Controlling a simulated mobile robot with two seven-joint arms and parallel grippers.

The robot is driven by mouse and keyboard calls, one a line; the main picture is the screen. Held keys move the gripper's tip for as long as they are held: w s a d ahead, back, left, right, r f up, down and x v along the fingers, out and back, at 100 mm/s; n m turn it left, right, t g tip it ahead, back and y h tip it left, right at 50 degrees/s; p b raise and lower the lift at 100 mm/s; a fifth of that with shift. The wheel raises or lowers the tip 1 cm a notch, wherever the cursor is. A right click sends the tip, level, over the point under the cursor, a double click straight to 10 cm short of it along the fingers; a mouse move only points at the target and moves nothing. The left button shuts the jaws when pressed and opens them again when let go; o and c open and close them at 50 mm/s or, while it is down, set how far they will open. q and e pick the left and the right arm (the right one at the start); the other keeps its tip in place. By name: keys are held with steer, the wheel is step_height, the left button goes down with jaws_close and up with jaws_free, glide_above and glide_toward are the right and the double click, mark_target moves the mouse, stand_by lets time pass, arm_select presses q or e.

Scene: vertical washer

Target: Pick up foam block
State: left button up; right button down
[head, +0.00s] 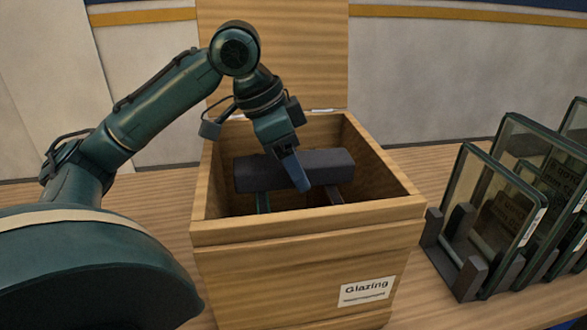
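The foam block (253,176) is a long dark grey bar inside the open wooden box (300,217) labelled "Glazing". It lies crosswise, and narrow greenish and reddish edges show below it at both ends. My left gripper (300,183) reaches down into the box at the middle of the block. One blue-grey finger shows in front of the block's near side; the other finger is hidden, so I cannot tell whether the gripper is open or shut on it. My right gripper is not in view.
The box's lid (290,50) stands open at the back. On the right, several framed glass panes (490,200) stand in a dark rack (468,275) on the wooden table (160,200). A wall is behind.

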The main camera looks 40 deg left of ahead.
arm_select(q)
steer(key=c, duration=0.7)
